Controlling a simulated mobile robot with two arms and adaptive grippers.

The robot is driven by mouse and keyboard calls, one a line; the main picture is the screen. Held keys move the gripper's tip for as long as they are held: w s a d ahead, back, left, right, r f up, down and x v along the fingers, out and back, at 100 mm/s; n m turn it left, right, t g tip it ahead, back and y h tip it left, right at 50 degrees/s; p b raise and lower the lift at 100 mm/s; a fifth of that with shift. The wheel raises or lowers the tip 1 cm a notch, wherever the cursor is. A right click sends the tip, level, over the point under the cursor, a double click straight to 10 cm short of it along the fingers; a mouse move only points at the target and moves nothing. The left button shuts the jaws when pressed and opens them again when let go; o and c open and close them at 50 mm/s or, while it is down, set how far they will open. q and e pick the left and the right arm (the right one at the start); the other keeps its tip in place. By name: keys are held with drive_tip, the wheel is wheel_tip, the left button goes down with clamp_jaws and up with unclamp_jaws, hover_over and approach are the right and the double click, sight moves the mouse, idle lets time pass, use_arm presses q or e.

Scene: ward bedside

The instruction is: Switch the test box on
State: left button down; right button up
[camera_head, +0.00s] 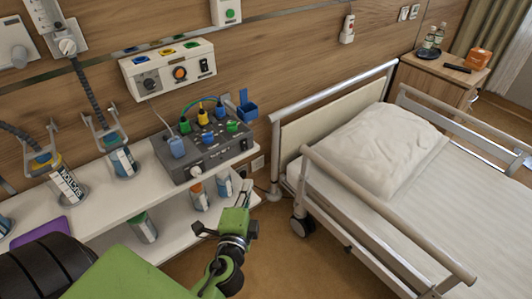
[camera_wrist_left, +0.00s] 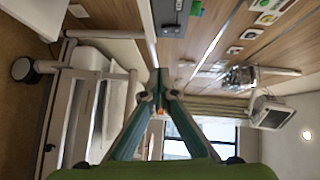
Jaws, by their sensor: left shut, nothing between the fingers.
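The test box (camera_head: 222,153) is a dark grey box on the white wall shelf, with blue, yellow and green plugs on top. A small pale part (camera_head: 196,171) shows on its front; I cannot read any switch position. A dark box at the top edge of the left wrist view (camera_wrist_left: 172,14) looks like the same box. My left gripper (camera_head: 243,195) is green, below and right of the box in the head view and apart from it. In the left wrist view its teal fingers (camera_wrist_left: 159,82) meet at the tips, shut and empty. My right gripper is not in view.
A bed with rails (camera_head: 345,185) stands to the right. Bottles (camera_head: 198,196) stand on the lower shelf, and a labelled suction jar (camera_head: 67,186) is at the left. A wall panel (camera_head: 168,70) hangs above the box. Bare floor (camera_head: 275,255) lies between shelf and bed.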

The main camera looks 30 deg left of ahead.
use_arm(q)
drive_tip(key=p, duration=0.3)
approach(248, 147)
drive_tip(key=w+d, duration=0.2)
drive_tip(key=w, duration=0.1)
drive_tip(key=a, duration=0.1)
drive_tip(key=w+a, duration=0.1)
drive_tip(key=w+a+f, duration=0.1)
drive_tip(key=a, duration=0.1)
drive_tip(key=shift+w+a, duration=0.1)
drive_tip(key=shift+w, duration=0.05)
